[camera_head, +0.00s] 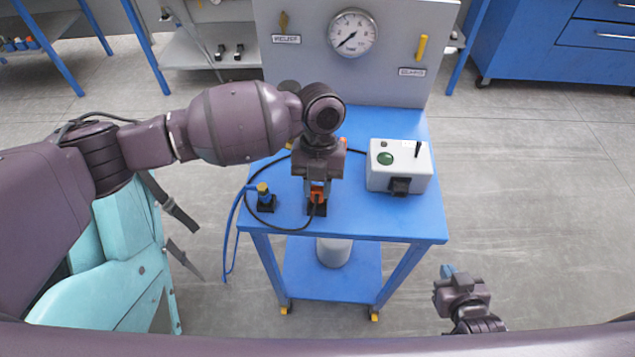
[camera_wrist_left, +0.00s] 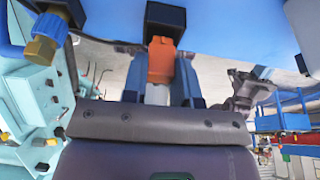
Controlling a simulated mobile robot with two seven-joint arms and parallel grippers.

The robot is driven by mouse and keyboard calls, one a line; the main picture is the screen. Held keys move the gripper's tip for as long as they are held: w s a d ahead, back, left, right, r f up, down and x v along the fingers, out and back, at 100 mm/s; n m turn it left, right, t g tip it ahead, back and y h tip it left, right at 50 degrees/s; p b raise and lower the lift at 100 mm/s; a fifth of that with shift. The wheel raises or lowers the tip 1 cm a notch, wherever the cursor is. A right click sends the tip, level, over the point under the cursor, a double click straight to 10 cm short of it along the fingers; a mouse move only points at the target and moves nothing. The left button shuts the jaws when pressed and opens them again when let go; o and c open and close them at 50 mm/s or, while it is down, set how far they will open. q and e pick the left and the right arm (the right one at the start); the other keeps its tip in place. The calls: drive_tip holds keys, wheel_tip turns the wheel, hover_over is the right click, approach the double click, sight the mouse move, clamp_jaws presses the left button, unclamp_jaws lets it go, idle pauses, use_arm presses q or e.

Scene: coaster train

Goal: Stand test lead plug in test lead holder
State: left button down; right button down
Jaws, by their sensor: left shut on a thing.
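My left gripper (camera_head: 318,186) points down over the front of the blue table and is shut on the orange test lead plug (camera_head: 317,193). The plug is upright, with a black lead running from it. The black test lead holder (camera_head: 317,209) is directly below. In the left wrist view the orange plug (camera_wrist_left: 161,62) sits between my blue fingers (camera_wrist_left: 160,82), its end meeting the black holder (camera_wrist_left: 165,18). I cannot tell how deep it sits. My right gripper (camera_head: 448,272) is low, off the table's front right; its finger gap is unclear.
A blue hose with a brass fitting (camera_head: 264,190) stands in another black holder, left of the plug. A grey box (camera_head: 400,166) with a green button stands right. A gauge panel (camera_head: 390,55) rises behind. The table's front right (camera_head: 400,225) is bare.

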use_arm(q)
drive_tip(key=shift+f, duration=0.4)
use_arm(e)
drive_tip(key=shift+w+a, duration=0.1)
drive_tip(key=shift+w, duration=0.35)
use_arm(q)
drive_tip(key=shift+f+b, duration=0.2)
drive_tip(key=shift+b, duration=0.1)
use_arm(e)
drive_tip(key=shift+s+f, duration=0.1)
drive_tip(key=shift+f, duration=0.1)
use_arm(q)
drive_tip(key=shift+f, duration=0.3)
use_arm(e)
drive_tip(key=shift+s+f, duration=0.4)
use_arm(q)
drive_tip(key=shift+f+b, duration=0.3)
use_arm(e)
drive_tip(key=shift+w+r, duration=0.1)
drive_tip(key=shift+w, duration=0.35)
use_arm(q)
drive_tip(key=c, duration=0.8)
unclamp_jaws()
drive_tip(key=shift+w+r, duration=0.15)
drive_tip(key=shift+r, duration=0.35)
drive_tip(key=v, duration=0.9)
drive_tip(key=shift+r, duration=0.4)
use_arm(e)
drive_tip(key=shift+f, duration=0.2)
